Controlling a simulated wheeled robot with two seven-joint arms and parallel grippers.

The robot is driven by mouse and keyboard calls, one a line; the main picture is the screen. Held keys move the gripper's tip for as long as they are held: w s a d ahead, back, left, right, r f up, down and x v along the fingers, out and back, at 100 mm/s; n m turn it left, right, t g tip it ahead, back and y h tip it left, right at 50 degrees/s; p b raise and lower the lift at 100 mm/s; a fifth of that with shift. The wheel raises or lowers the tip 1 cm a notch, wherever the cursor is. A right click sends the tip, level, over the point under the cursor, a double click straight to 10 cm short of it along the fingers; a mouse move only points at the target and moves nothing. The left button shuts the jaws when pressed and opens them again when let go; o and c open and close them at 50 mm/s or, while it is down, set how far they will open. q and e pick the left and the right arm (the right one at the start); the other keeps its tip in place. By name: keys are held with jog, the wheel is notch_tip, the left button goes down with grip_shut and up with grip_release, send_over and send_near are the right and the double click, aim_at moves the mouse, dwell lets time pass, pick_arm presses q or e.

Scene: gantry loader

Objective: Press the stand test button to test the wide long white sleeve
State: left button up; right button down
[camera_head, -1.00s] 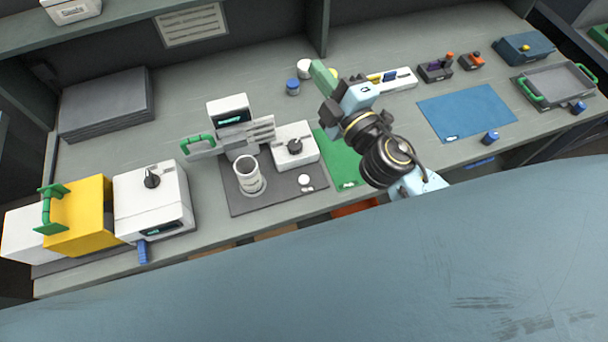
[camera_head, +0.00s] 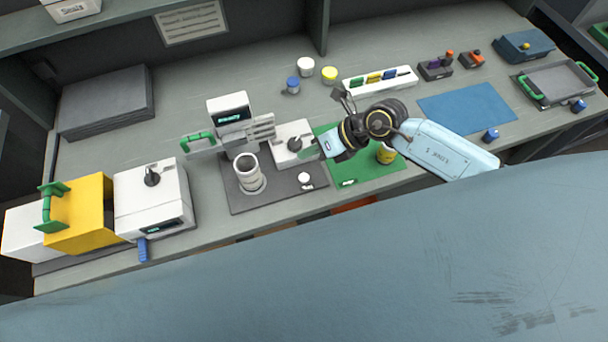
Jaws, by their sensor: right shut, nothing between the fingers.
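A wide, long white sleeve (camera_head: 249,177) stands upright on the dark mat (camera_head: 240,206) of the stand. The stand has a white display unit (camera_head: 228,109) behind the sleeve and a white box with a black knob (camera_head: 295,145) to its right. A small round white button (camera_head: 305,179) sits at the mat's right front. My left gripper is not in view.
A green mat (camera_head: 375,178) with a yellow cylinder (camera_head: 386,153) lies under my right arm. A white machine (camera_head: 152,205) and a yellow block (camera_head: 88,215) stand at the left. A blue mat (camera_head: 465,107) lies right. Small jars (camera_head: 305,67) and a white rack (camera_head: 352,88) stand behind.

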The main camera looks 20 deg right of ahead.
jog(key=shift+f, duration=0.15)
jog(key=b, duration=0.7)
send_over(308, 173)
jog(key=s, duration=0.2)
jog(key=f, duration=0.7)
jog(key=shift+w+a+f, duration=0.1)
jog(key=shift+a, duration=0.1)
jog(key=shift+f+b, duration=0.55)
jog(key=shift+f, duration=0.1)
jog(key=shift+f, duration=0.1)
jog(key=shift+f, duration=0.3)
jog(key=shift+f+b, duration=0.4)
jog(key=shift+b, duration=0.05)
dwell(0.8)
jog(key=shift+r+p, duration=0.8)
jog(key=shift+p, duration=0.1)
